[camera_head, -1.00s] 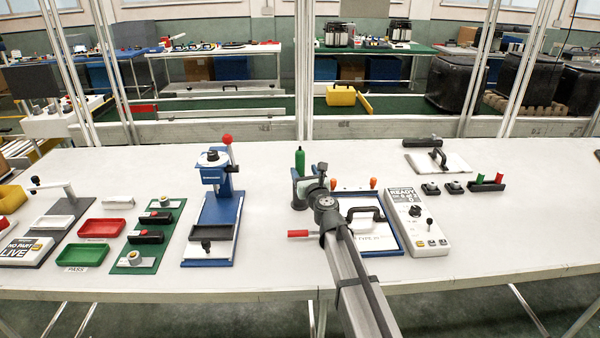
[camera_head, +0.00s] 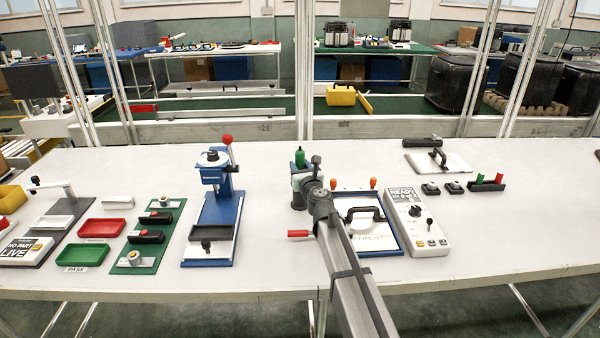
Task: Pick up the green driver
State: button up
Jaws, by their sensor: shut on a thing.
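The green driver (camera_head: 300,157) stands upright on the far side of my gripper, near the middle of the table. Only its green upper part shows; the rest is hidden behind my gripper and wrist. My gripper (camera_head: 299,174) is shut around it, with the fingers mostly hidden by the wrist. Whether the driver's lower end touches the table cannot be seen.
A white-and-blue fixture (camera_head: 384,246) with a black handle and a grey control box (camera_head: 416,222) stand close to my arm's right. A red handle (camera_head: 298,233) is at its left. A blue press (camera_head: 216,215) stands further left, with clear table between.

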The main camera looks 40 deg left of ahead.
grip_shut()
jog(key=shift+r, duration=0.2)
